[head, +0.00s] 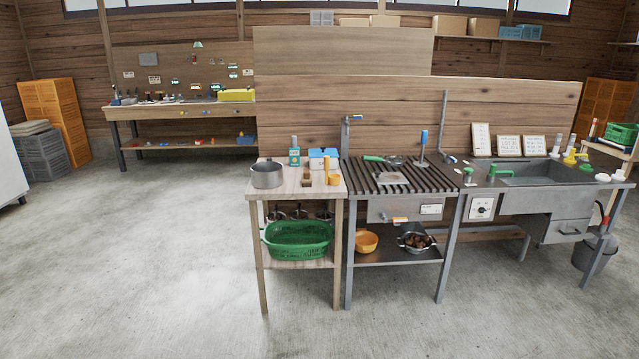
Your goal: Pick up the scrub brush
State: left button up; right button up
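I cannot make out the scrub brush for certain at this distance. On the slatted metal rack (432,181) lie a green-handled tool (373,158) and a flat grey piece (390,178). A blue-handled tool (424,138) stands upright at the rack's back. The wooden side table (285,186) left of it holds a grey pot (267,175), a green bottle (294,157), a blue box (322,153), a small brown item (307,181) and a yellow-orange item (332,179). Neither of my grippers is in view.
A sink counter (480,182) adjoins the rack on the right. A green basket (297,240), an orange bowl (366,242) and a colander (415,240) sit on lower shelves. A workbench (180,108) and orange crates (56,115) stand at the back left. The concrete floor in front is clear.

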aim_at(306, 177)
jog(key=i, duration=2.35)
